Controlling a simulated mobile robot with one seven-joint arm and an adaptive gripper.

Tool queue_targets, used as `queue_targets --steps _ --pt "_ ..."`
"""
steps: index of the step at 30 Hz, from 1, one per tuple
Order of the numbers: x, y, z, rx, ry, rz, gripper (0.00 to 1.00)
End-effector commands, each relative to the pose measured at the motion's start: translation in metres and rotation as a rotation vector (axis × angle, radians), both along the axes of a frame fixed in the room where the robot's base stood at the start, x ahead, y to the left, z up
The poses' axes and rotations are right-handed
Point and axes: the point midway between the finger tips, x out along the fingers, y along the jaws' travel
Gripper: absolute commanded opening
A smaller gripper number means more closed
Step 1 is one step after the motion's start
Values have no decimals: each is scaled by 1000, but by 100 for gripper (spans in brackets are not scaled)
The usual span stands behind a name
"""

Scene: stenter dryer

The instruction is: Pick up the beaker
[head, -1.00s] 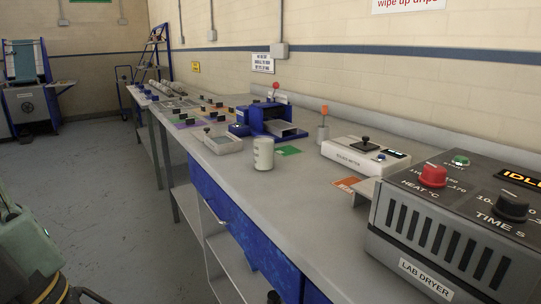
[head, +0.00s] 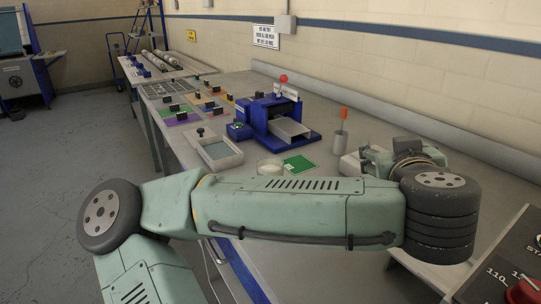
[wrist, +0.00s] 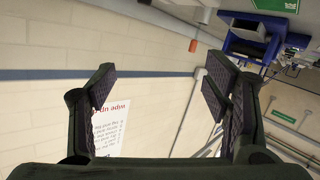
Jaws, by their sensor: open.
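The beaker (head: 270,166) is a pale whitish cup on the grey bench, beside the green card. My arm crosses in front of it in the head view, so only its upper part shows. I cannot make it out in the wrist view. My gripper (wrist: 160,84) is open and empty in the wrist view, with its two dark fingers well apart and wall behind them. In the head view the fingers are not clearly visible; my wrist is over the bench to the right of the beaker, apart from it.
A blue press (head: 273,117) stands behind the beaker. A grey tray (head: 216,150) lies to its left, the green card (head: 299,164) to its right. An orange-handled tool (head: 341,126) stands further right. A dark dryer (head: 510,270) is at the near right.

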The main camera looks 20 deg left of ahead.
Motion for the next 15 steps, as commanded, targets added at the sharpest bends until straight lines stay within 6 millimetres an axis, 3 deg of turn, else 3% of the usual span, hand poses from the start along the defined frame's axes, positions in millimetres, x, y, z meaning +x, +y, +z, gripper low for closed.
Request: queue_targets --steps 3,7,10,15 --pt "-7 58 -45 56 156 287 70" --pt "-28 115 -71 103 232 555 70" --pt "-43 142 -77 129 250 688 70" --pt "-49 165 -83 142 259 773 70"
